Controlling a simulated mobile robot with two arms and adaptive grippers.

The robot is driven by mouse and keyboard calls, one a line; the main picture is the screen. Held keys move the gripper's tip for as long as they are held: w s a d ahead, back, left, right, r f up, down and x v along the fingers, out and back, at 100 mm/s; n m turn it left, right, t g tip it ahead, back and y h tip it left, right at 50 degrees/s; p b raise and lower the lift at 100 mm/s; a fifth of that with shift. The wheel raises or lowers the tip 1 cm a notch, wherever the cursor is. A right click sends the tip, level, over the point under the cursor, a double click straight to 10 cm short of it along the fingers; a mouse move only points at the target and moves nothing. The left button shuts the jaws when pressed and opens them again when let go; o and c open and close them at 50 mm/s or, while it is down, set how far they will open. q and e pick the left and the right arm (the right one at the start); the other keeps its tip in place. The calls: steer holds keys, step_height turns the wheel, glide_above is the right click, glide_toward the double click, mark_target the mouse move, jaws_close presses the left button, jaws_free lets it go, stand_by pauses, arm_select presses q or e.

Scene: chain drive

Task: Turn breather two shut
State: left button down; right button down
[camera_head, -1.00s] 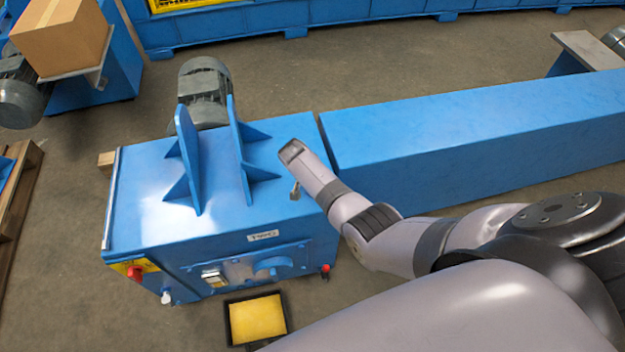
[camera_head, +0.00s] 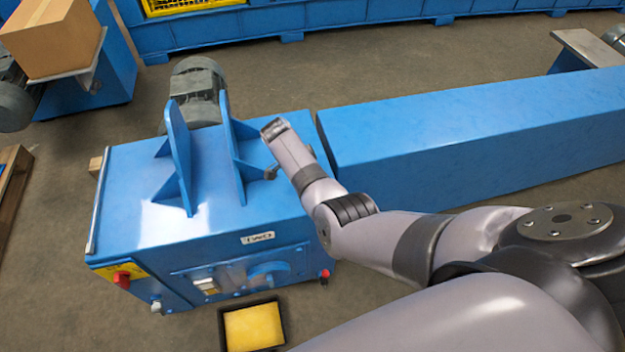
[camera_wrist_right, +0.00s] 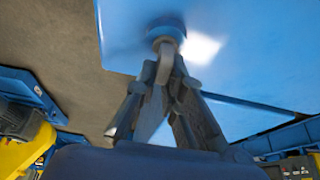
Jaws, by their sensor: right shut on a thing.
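The blue machine box labelled TWO (camera_head: 140,240) stands in the middle left of the head view. In the right wrist view, a breather (camera_wrist_right: 166,38) with a round blue base and a grey tab sits on a blue face. My right gripper (camera_wrist_right: 166,80) is shut on the grey tab, its fingers converging there. In the head view my right gripper (camera_head: 271,173) is small and dark beside the right upright bracket, above the box top. The breather is hidden there, and I cannot tell how far it is turned. My left gripper is not in view.
Two upright blue brackets (camera_head: 178,150) and a grey motor (camera_head: 198,90) stand on or behind the box. A long blue beam (camera_head: 470,140) lies right. A tray with a yellow pad (camera_head: 254,327) is on the floor in front.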

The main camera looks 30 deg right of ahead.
steer(key=shift+d+r+m, duration=0.1)
steer(key=shift+r+m, duration=0.05)
steer(key=shift+m, duration=0.15)
steer(key=c, duration=1.7)
jaws_free()
steer(key=v, duration=1.2)
